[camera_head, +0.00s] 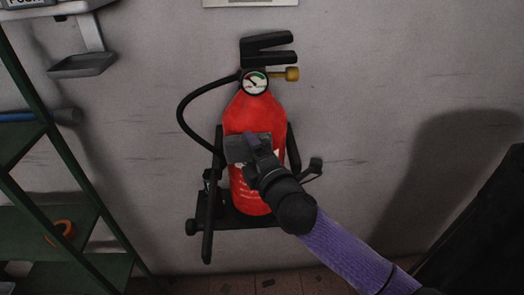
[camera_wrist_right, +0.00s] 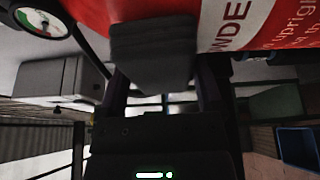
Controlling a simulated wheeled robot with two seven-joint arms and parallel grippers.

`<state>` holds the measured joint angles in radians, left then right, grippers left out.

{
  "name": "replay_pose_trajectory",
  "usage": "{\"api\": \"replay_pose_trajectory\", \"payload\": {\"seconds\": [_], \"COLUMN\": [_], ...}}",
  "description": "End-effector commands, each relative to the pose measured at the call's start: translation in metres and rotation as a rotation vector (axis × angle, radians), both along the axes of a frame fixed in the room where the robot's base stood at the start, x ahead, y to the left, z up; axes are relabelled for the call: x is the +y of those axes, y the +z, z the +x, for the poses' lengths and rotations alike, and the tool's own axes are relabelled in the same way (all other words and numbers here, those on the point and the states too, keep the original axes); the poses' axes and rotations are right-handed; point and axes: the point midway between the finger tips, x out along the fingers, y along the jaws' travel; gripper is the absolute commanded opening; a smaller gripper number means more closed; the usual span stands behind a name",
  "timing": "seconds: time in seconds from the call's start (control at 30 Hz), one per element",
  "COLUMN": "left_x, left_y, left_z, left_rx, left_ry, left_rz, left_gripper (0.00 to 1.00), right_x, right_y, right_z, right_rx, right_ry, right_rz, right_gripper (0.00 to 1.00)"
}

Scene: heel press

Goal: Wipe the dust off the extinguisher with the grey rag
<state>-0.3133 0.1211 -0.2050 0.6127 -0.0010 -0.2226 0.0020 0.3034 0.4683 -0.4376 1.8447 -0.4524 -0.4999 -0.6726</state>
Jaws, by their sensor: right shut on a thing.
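The red extinguisher (camera_head: 254,108) stands upright in a black wall bracket, with a gauge, black handle and black hose at its top. My right gripper (camera_head: 250,146) is in front of the extinguisher's middle and covers part of its label. It is shut on the grey rag (camera_head: 238,149), which lies at the extinguisher's front. In the right wrist view the folded rag (camera_wrist_right: 152,50) sits between the fingers, against or very close to the red body (camera_wrist_right: 120,8); contact is hard to tell. I cannot make out dust on the red surface. My left gripper is not in view.
A green shelf frame (camera_head: 75,160) stands at the left, holding an orange ring (camera_head: 60,233). A grey wall fixture with a tray (camera_head: 83,65) hangs at the upper left. A dark cabinet (camera_head: 485,230) stands at the right. The wall between extinguisher and cabinet is bare.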

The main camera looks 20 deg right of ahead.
Motion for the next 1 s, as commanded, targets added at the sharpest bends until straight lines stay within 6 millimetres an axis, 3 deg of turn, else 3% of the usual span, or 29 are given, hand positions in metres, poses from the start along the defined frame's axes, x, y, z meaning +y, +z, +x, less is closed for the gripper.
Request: {"api": "replay_pose_trajectory", "payload": {"seconds": [0.23, 0.63, 1.0], "left_x": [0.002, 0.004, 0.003], "left_y": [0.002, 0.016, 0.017], "left_z": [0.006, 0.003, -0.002], "left_rx": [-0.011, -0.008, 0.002], "left_ry": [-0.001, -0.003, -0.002], "left_rz": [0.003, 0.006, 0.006], "left_gripper": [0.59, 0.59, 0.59], "right_x": [0.001, 0.016, 0.017], "right_y": [0.001, 0.001, 0.001], "right_z": [-0.004, -0.054, -0.062], "right_rx": [-0.001, -0.001, -0.001], "right_ry": [-0.001, 0.001, 0.000], "right_rz": [0.000, 0.001, 0.001], "right_gripper": [0.37, 0.37, 0.37]}}
